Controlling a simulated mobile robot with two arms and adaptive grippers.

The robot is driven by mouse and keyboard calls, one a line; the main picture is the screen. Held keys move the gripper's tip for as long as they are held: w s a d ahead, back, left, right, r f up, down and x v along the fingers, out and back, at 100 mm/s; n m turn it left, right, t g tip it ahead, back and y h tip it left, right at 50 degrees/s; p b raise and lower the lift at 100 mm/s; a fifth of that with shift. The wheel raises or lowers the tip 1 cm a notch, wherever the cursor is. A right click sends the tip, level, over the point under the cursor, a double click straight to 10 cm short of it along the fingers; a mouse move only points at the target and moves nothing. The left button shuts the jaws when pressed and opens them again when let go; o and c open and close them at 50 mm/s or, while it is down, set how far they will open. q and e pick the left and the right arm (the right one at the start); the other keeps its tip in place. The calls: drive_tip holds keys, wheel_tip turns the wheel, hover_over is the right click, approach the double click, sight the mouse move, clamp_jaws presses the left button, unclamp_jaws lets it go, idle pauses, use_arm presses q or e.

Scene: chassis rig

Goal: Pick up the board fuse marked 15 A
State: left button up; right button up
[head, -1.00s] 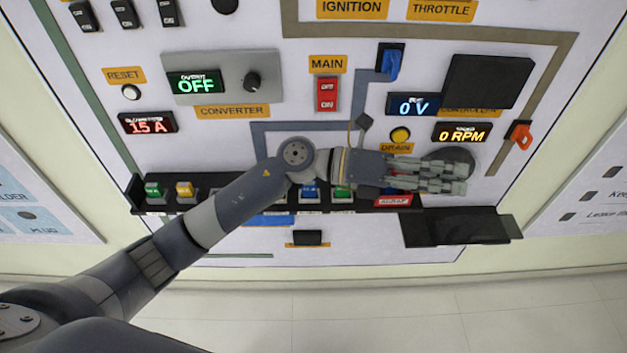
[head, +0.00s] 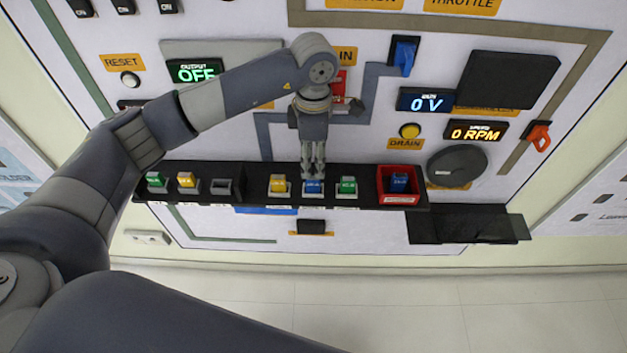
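A black rack (head: 250,199) on the panel holds coloured fuses; their markings are too small to read. At its left are a green fuse (head: 156,180), a yellow fuse (head: 187,181) and an empty holder (head: 221,187). Further right are a yellow fuse (head: 278,184), a blue fuse (head: 313,188) and a green fuse (head: 347,186). Another blue fuse (head: 399,182) lies in a red bin (head: 398,200) at the rack's right end. My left gripper (head: 313,174) points down at the blue fuse in the rack, its fingertips at or just over it. Contact and finger gap are unclear. My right gripper is out of view.
Above the rack are a yellow drain button (head: 410,131), displays reading 0 V (head: 425,101) and 0 RPM (head: 475,131), and a blue switch (head: 403,55). A dark round knob (head: 457,166) and black ledge (head: 470,225) are right of the bin. My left forearm covers part of the converter panel.

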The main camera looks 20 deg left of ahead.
sight(313, 178)
use_arm(q)
drive_tip(key=shift+f, duration=0.65)
drive_tip(key=f+p, duration=0.2)
drive_tip(key=f, duration=0.2)
drive_tip(key=shift+s+f+p, duration=0.15)
drive_tip(key=shift+s+p, duration=0.25)
drive_tip(key=shift+f, duration=0.4)
drive_tip(key=shift+d, duration=0.1)
drive_tip(key=shift+c, duration=0.5)
clamp_jaws()
